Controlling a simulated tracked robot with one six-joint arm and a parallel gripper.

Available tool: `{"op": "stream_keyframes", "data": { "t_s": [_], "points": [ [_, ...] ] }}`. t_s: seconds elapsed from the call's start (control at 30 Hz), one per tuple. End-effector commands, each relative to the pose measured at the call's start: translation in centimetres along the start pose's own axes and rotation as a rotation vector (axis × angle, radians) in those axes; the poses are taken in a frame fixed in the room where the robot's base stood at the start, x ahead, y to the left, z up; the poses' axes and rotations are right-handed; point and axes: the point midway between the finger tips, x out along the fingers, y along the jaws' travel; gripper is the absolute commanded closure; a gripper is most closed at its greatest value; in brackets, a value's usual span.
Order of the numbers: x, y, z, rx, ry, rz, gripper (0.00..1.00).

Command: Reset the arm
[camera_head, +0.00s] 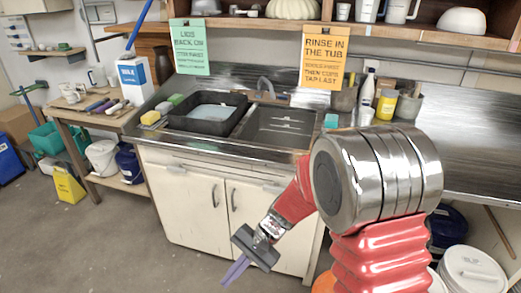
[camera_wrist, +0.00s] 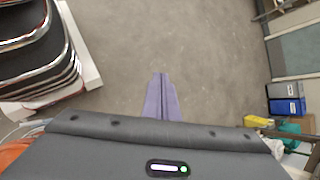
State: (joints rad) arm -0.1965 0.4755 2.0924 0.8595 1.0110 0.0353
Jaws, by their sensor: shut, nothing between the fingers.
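My gripper (camera_head: 236,270) hangs in front of the white sink cabinet (camera_head: 185,205) in the head view, at the end of my red arm, pointing down and to the left. Its purple fingers are together with nothing between them. The wrist view shows the closed fingers (camera_wrist: 161,97) over bare grey floor. No object touches the gripper.
A steel sink (camera_head: 275,128) with a black tub (camera_head: 208,113) stands behind my arm. Floor at the left front is clear.

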Motion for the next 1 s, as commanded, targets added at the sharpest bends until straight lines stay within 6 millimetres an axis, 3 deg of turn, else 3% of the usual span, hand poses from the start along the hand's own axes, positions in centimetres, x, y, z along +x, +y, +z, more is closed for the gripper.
{"op": "stream_keyframes", "data": {
  "t_s": [1.0],
  "points": [
    [-16.9,11.1,6.7,-0.478,0.463,0.389,1.00]
  ]
}}
